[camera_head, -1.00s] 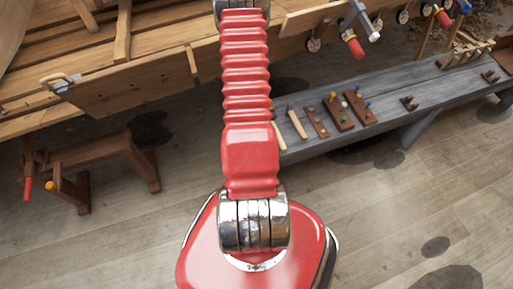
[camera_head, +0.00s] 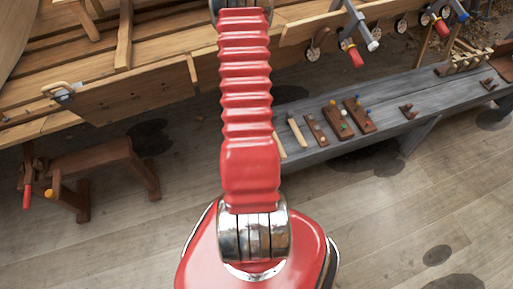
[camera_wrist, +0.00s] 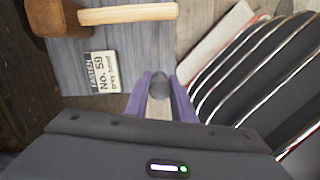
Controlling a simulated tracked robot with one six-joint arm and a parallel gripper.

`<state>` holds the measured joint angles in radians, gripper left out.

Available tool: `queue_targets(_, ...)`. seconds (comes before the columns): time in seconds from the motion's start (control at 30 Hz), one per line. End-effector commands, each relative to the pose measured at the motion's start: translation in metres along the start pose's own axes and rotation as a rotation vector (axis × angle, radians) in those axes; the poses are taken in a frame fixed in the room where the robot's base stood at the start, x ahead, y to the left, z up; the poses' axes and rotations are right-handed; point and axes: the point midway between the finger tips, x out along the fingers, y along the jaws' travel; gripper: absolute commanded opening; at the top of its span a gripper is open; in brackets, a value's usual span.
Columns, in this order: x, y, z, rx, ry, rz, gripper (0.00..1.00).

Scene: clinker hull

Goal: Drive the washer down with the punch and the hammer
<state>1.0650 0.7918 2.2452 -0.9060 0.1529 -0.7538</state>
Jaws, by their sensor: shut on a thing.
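My gripper (camera_wrist: 160,100) shows in the wrist view as two purple fingers, shut on a small dark grey, round-ended thing that looks like the punch (camera_wrist: 158,85). Most of its length is hidden. A pale strip shows below it between the fingers. A hammer or mallet lies on the grey bench top at the upper left of the wrist view, with a brown wooden head (camera_wrist: 47,15) and a pale handle (camera_wrist: 128,14). It is apart from my fingers. I cannot make out the washer. In the head view my gripper is hidden beyond my arm.
The grey bench (camera_head: 395,95) runs to the upper right, with brown boards (camera_head: 337,119) holding small coloured pieces. The hull (camera_head: 130,90) with clamps (camera_head: 352,50) stands behind. A sawhorse (camera_head: 100,155) stands at left. A label card (camera_wrist: 104,72) lies near my gripper. Right floor is mostly clear.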

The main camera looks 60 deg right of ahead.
Motion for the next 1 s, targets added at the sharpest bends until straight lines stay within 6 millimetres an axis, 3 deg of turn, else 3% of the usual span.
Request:
queue_targets(0.67, -0.002, 0.004, -0.004, 0.008, -0.001, 0.001, 0.0)
queue_targets(0.87, -0.009, 0.015, -0.02, 0.036, 0.0, -0.002, 0.0)
queue_targets(1.0, -0.021, 0.029, -0.046, 0.077, 0.0, -0.006, 0.0)
